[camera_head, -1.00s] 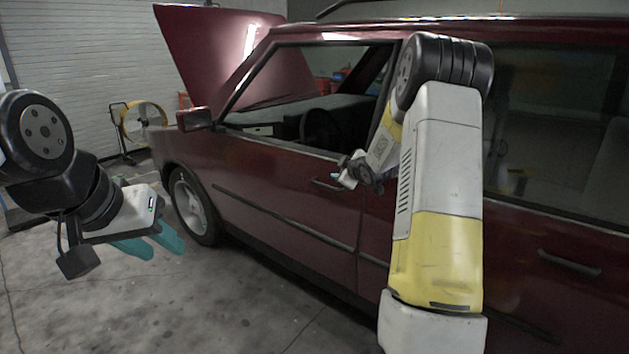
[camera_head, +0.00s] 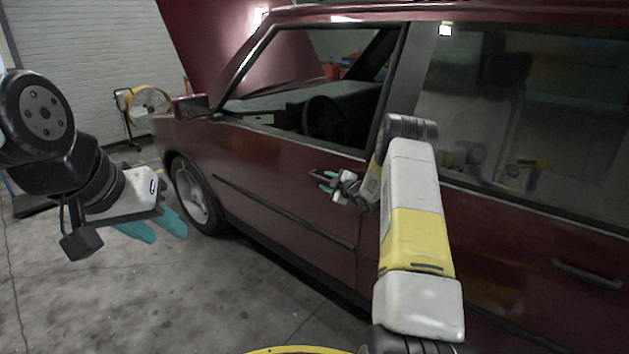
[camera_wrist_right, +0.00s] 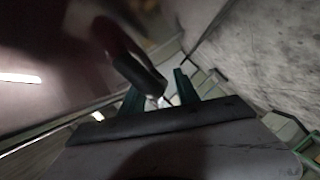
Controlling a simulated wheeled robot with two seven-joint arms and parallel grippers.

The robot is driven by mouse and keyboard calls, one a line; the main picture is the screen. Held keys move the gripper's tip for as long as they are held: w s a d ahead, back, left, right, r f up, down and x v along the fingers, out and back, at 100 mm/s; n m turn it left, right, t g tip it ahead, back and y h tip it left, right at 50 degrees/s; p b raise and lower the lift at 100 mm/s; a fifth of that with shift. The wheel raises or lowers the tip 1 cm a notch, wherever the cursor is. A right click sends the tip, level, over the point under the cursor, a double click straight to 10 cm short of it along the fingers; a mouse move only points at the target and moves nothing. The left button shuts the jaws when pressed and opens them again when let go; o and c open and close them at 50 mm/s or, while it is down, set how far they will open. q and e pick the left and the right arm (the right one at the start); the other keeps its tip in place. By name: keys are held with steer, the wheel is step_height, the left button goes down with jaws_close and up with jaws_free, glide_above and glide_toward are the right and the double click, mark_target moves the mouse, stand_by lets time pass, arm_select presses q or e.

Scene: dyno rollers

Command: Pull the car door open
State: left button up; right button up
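The dark red car's front door (camera_head: 285,190) is closed, flush with the body. Its dark handle (camera_wrist_right: 140,74) shows large in the right wrist view, reaching down between the teal fingers. My right gripper (camera_head: 327,181) is at the handle in the head view, and its fingers (camera_wrist_right: 160,92) are apart, one on each side of the handle's end. I cannot tell whether they touch it. My left gripper (camera_head: 158,228) is open and empty, above the floor, well away from the door.
The rear door (camera_head: 500,250) with its own handle (camera_head: 586,273) is at the right. A front wheel (camera_head: 192,195) and side mirror (camera_head: 190,106) are at the left. A yellow fan (camera_head: 148,103) stands by the wall. The floor (camera_head: 215,290) beside the car is clear.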

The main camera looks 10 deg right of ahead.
steer(key=shift+w+a+f, duration=0.1)
steer(key=shift+w+a, duration=0.1)
steer(key=shift+w, duration=0.25)
jaws_close()
stand_by(1.1)
